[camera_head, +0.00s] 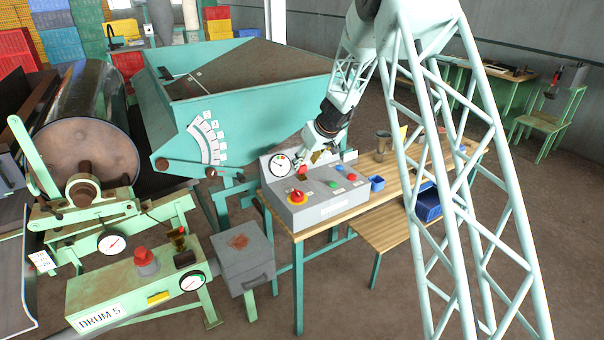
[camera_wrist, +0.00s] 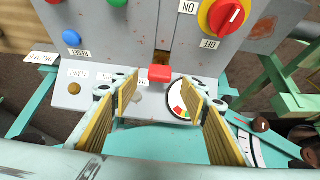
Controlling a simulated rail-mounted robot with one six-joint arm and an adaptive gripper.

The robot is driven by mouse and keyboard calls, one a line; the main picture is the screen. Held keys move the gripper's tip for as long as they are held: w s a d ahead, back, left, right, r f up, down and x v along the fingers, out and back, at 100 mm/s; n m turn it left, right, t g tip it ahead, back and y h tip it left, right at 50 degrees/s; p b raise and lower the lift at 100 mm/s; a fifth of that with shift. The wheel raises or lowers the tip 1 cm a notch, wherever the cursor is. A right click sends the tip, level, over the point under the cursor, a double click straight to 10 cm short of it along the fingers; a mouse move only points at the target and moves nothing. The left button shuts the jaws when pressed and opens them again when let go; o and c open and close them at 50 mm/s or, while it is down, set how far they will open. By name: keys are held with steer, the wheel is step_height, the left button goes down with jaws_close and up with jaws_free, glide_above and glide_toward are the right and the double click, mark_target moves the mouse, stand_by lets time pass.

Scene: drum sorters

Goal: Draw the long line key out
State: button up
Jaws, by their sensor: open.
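The grey control console (camera_head: 325,207) stands on the wooden bench. A red block-shaped handle (camera_wrist: 160,74) sticks out of a dark slot in its panel, above the round gauge. I cannot tell surely whether this is the long line key, as no readable label marks it. My gripper (camera_wrist: 162,98) is open, with its two yellow-ribbed fingers left and right of the handle's line. The handle shows just beyond the fingertips, and nothing is between the pads. In the head view my gripper (camera_head: 312,160) is over the back of the console, and the red handle (camera_head: 302,171) is close below.
The console also bears a red-and-yellow rotary switch (camera_wrist: 224,16), a blue button (camera_wrist: 71,38), a green button (camera_wrist: 74,53) and a small brass round part (camera_wrist: 74,88).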

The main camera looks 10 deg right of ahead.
mark_target(302, 166)
steer(key=shift+p+x, duration=0.4)
steer(key=shift+x, duration=2.2)
steer(key=shift+c, duration=0.2)
steer(key=c, duration=0.9)
steer(key=shift+r, duration=0.15)
steer(key=shift+r+p, duration=0.55)
steer(key=shift+r, duration=2.9)
steer(key=s+d+b, duration=0.3)
steer(key=s, duration=0.5)
steer(key=s+d+b, duration=0.3)
steer(key=s+b, duration=0.1)
steer(key=s, duration=0.4)
steer(key=shift+s, duration=0.35)
steer(key=shift+d, duration=0.1)
